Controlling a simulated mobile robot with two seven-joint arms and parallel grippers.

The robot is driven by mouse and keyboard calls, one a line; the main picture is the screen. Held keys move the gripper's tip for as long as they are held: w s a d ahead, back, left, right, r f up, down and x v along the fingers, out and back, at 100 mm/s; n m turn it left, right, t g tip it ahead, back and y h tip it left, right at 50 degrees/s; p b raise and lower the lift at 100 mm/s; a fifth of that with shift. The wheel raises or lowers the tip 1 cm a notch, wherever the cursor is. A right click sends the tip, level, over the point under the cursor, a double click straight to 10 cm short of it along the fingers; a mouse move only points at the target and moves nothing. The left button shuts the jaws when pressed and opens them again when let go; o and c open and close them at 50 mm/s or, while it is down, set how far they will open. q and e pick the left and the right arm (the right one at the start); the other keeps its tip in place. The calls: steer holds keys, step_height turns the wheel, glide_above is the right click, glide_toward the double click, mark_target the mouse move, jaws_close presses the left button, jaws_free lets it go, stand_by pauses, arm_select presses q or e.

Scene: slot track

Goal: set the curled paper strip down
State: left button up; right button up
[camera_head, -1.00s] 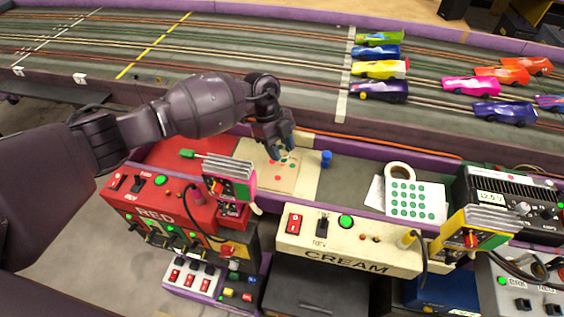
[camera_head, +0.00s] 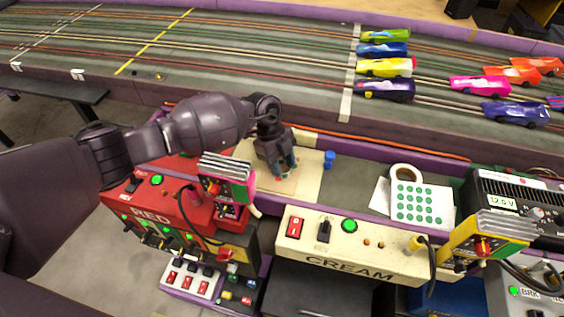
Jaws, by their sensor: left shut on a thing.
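My left gripper (camera_head: 284,174) is over a cream mat (camera_head: 307,184) in the middle of the trough behind the control boxes. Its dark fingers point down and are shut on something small. The curled paper strip is not clear to see; the hand and fingers cover the spot. Small red marks show at the fingertips, and I cannot tell whether they are on the strip or on the mat. I cannot tell whether the held thing touches the mat. My right gripper is not in view.
A blue cap-like piece (camera_head: 329,159) stands right of the gripper. A tape roll (camera_head: 405,173) and a green-dotted sheet (camera_head: 421,203) lie further right. The red box (camera_head: 160,207) and cream box (camera_head: 350,252) stand in front. Several slot cars (camera_head: 388,66) are on the track behind.

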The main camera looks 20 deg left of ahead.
arm_select(q)
steer(key=o, duration=0.8)
steer(key=shift+o, duration=0.4)
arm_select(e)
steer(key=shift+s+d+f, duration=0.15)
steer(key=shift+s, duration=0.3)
arm_select(q)
steer(key=p+v, duration=0.3)
steer(key=v, duration=0.9)
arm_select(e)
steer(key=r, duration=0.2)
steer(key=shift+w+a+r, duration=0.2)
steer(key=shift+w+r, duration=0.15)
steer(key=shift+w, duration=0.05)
arm_select(q)
steer(key=shift+r, duration=0.15)
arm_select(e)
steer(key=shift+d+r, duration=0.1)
